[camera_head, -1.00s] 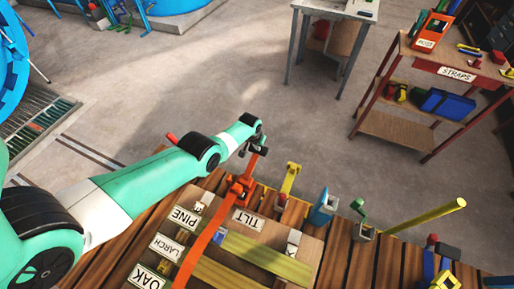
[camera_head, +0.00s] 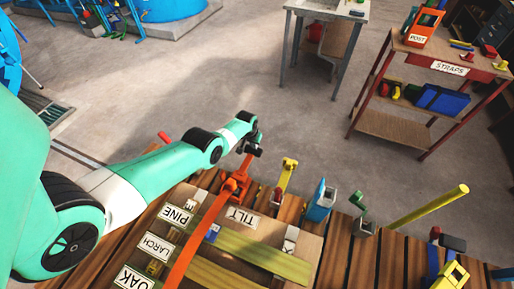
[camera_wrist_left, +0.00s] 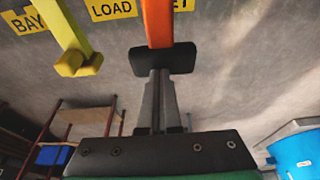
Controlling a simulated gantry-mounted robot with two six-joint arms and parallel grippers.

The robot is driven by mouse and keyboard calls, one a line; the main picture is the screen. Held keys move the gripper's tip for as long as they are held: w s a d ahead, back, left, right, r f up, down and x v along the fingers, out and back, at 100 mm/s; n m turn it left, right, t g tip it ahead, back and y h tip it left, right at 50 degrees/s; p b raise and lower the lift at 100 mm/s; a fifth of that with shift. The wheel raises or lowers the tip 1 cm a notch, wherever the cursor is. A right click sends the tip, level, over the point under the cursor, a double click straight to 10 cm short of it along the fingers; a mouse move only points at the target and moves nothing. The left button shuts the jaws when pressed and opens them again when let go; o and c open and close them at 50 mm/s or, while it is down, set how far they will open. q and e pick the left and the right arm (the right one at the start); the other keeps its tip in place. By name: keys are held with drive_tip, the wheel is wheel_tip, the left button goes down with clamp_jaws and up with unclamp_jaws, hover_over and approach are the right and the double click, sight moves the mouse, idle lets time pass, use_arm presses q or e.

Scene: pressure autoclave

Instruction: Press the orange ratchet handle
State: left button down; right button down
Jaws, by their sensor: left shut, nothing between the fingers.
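The orange ratchet (camera_head: 236,186) sits on an orange strap over the boards, beside the TILT label. Its orange handle (camera_head: 246,163) stands raised and ends in a black grip. My left gripper (camera_head: 257,139) is at the upper end of that handle. In the left wrist view, the left gripper (camera_wrist_left: 157,76) is shut and empty. Its fingertips meet or nearly meet the black grip (camera_wrist_left: 163,59), which lies across in front of them. The orange handle (camera_wrist_left: 158,22) runs on beyond it. Contact is hard to tell. My right gripper is not in view.
A yellow ratchet handle (camera_head: 287,173) stands just right of the orange one. A blue ratchet (camera_head: 321,202), a green-handled one (camera_head: 361,213) and a long yellow bar (camera_head: 428,208) follow along the deck edge. Open floor lies beyond. A shelf with a STRAPS label (camera_head: 449,67) stands farther off.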

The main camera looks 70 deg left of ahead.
use_arm(q)
drive_tip(key=shift+s+d+f, duration=0.1)
drive_tip(key=shift+s+f, duration=0.2)
drive_tip(key=shift+f, duration=0.3)
drive_tip(key=shift+r, duration=0.1)
wheel_tip(320, 180, up, 15)
drive_tip(key=w+a+p, duration=0.1)
drive_tip(key=p, duration=1.1)
drive_tip(key=shift+w+a, duration=0.25)
drive_tip(key=shift+w, duration=0.05)
